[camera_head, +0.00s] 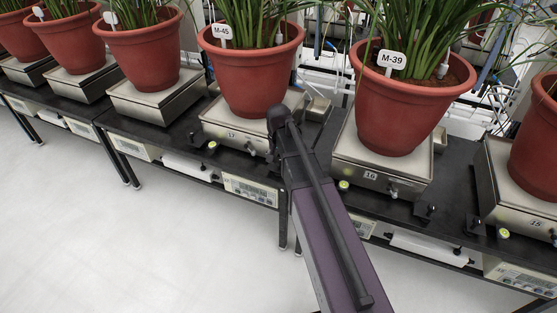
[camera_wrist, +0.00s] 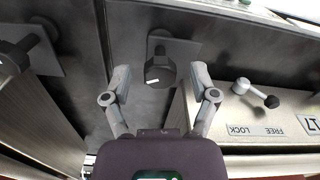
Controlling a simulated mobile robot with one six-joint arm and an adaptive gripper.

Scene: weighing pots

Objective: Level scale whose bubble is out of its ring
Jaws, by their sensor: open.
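In the wrist view my gripper (camera_wrist: 160,82) is open, with one finger on each side of a black knob (camera_wrist: 160,70) on a small dark bracket. I cannot tell how far the fingertips stand above the knob, and nothing is held. Right of it is the metal scale 17 (camera_wrist: 245,115), with a lever marked FREE and LOCK. In the head view scale 17 (camera_head: 231,135) carries pot M-45 (camera_head: 250,75), and scale 16 (camera_head: 371,176) carries pot M-39 (camera_head: 408,115). Small yellow-green bubble levels show by scale 17 (camera_head: 211,144) and scale 16 (camera_head: 343,184); their bubbles are too small to read.
A second black knob (camera_wrist: 18,55) on a bracket lies left, beside another metal scale (camera_wrist: 22,120). Scale 15 (camera_head: 525,215) stands at the right; more potted scales line the black bench at the left. Display units (camera_head: 250,190) hang below the bench edge. The floor in front is clear.

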